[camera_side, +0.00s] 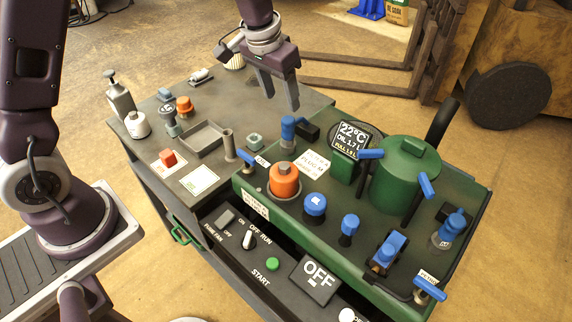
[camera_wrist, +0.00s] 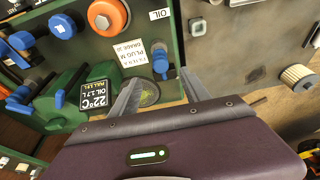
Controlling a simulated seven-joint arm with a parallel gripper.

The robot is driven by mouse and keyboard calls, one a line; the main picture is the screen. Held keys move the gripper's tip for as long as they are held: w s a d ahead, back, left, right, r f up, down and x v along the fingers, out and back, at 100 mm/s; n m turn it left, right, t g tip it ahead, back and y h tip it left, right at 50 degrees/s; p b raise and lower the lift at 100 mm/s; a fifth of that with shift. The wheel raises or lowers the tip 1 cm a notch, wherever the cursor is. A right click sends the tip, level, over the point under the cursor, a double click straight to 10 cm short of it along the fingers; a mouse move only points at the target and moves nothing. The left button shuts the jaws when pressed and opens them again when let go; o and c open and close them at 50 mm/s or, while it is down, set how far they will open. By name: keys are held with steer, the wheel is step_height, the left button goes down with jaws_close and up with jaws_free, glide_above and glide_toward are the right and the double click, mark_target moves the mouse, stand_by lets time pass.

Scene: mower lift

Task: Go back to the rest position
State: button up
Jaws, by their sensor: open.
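My gripper (camera_side: 280,92) hangs above the back of the cart, fingers pointing down, open and empty. In the wrist view my gripper (camera_wrist: 162,92) shows its two fingers spread apart with nothing between them. Below and to its right in the side view is the green machine panel (camera_side: 330,222) with an orange cap (camera_side: 284,180), blue knobs, a green tank (camera_side: 404,175) and a display reading 22°C (camera_side: 352,140). The display also shows in the wrist view (camera_wrist: 94,94). The gripper touches nothing that I can see.
The grey cart top (camera_side: 255,105) holds a shallow tray (camera_side: 203,138), an orange-capped part (camera_side: 184,106), a red block (camera_side: 168,158) and bottles (camera_side: 120,98) at the left. Forklift forks (camera_side: 350,87) lie behind.

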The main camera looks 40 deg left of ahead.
steer(key=s+r+t, duration=0.1)
steer(key=s+r, duration=0.9)
steer(key=s+r+t, duration=0.1)
steer(key=s+r, duration=0.1)
steer(key=s, duration=1.6)
steer(key=shift+s+t, duration=0.3)
steer(key=shift+s, duration=0.1)
